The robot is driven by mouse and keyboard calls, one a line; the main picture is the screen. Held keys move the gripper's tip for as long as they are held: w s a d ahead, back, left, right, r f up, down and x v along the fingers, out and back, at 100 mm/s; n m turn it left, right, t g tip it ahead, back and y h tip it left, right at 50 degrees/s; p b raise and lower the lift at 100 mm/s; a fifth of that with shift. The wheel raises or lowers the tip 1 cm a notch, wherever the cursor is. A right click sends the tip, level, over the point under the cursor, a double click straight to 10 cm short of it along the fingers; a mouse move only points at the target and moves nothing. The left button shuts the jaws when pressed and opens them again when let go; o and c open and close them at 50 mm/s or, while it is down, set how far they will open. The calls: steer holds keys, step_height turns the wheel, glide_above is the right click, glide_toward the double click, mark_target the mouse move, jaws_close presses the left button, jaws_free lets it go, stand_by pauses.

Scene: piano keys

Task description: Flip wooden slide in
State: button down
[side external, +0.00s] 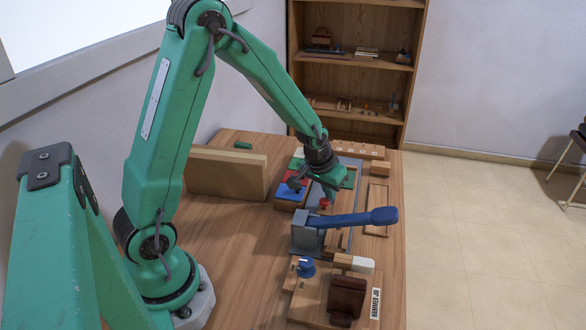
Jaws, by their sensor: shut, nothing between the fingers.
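My gripper (328,188) hangs at the end of the green arm, low over the far middle of the fixture on the table. It is shut and holds nothing that I can see. A small red knob (324,203) shows just below it. I cannot tell for certain which part is the wooden slide. A wooden strip (338,238) runs along the fixture, partly hidden behind a blue lever. A thin wooden frame (376,210) lies to the right of the gripper, apart from it. The gripper hides part of the fixture beneath it.
The blue-handled lever (352,218) reaches across in front of the gripper. Red and blue blocks (291,192) lie to its left. An upright wooden board (226,174) stands farther left. A blue knob (306,267) and a brown block (346,297) are nearer.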

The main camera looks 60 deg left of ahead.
mark_target(336, 199)
stand_by(0.3)
steer(key=shift+w+a+r, duration=0.1)
steer(key=shift+w+a, duration=0.1)
steer(key=shift+w, duration=0.4)
steer(key=shift+w+a+r, duration=0.15)
steer(key=shift+w+a, duration=0.05)
steer(key=shift+w, duration=0.4)
steer(key=shift+w+a+r, duration=0.1)
steer(key=shift+w+a, duration=0.1)
steer(key=shift+w, duration=0.4)
steer(key=shift+r, duration=0.35)
steer(key=v, duration=0.9)
steer(key=shift+d, duration=0.25)
steer(key=shift+s+r, duration=0.1)
steer(key=shift+r, duration=0.15)
